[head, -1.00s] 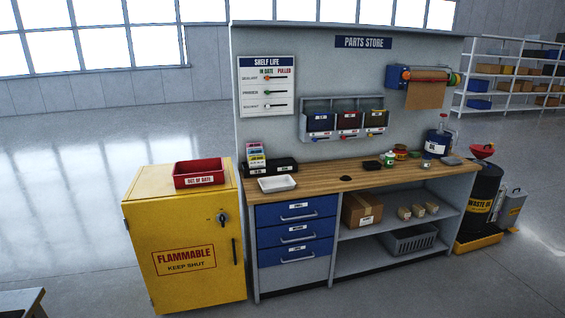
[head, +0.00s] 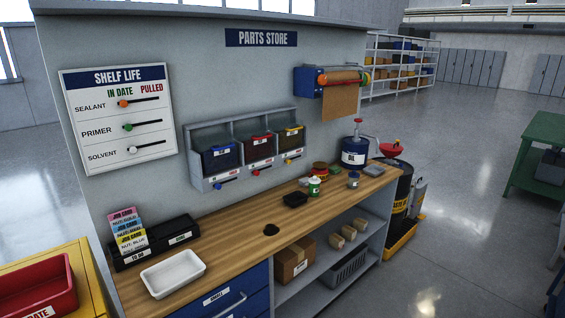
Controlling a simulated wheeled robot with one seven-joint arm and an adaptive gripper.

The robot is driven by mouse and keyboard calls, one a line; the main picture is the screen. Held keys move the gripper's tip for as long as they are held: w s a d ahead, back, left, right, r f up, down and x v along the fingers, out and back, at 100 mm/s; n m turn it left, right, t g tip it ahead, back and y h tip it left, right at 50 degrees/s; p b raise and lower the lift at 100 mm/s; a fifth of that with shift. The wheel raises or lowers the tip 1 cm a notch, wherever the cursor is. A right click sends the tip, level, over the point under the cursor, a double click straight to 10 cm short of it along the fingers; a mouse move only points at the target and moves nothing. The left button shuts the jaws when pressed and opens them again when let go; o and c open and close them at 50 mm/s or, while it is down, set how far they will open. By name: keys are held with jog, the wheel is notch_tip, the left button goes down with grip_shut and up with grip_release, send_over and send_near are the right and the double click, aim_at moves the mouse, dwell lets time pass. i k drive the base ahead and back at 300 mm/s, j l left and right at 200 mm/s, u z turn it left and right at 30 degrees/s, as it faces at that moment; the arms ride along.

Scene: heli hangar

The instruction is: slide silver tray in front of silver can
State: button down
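A small grey, silver-looking tray (head: 374,171) lies at the far right end of the wooden bench top. A small silver can with a dark blue band (head: 353,180) stands to its left, a little nearer the bench's front edge. The two appear apart. A white tray (head: 172,273) lies at the near left end of the bench, and a black tray (head: 295,199) lies near the middle. My gripper is not in view.
A green can (head: 314,187), a red can (head: 320,169) and a blue dispenser drum (head: 354,152) stand near the silver can. Bench wood (head: 235,250) between the white and black trays is mostly clear. Open floor (head: 460,215) lies right of the bench.

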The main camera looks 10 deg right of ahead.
aim_at(373, 171)
jog(key=i+l+z, duration=0.4)
jog(key=i+z, duration=0.4)
jog(key=i, duration=0.15)
jog(key=i+z, duration=0.45)
jog(key=i+j+z, duration=0.2)
jog(key=i+z, duration=0.2)
jog(key=i, duration=0.2)
jog(key=i+j+u, duration=0.1)
jog(key=i+u, duration=0.3)
jog(key=i, duration=0.4)
jog(key=i+l+u, duration=0.2)
jog(key=i+u, duration=0.25)
jog(key=i, duration=0.3)
jog(key=i+j+u, duration=0.1)
jog(key=i, duration=0.15)
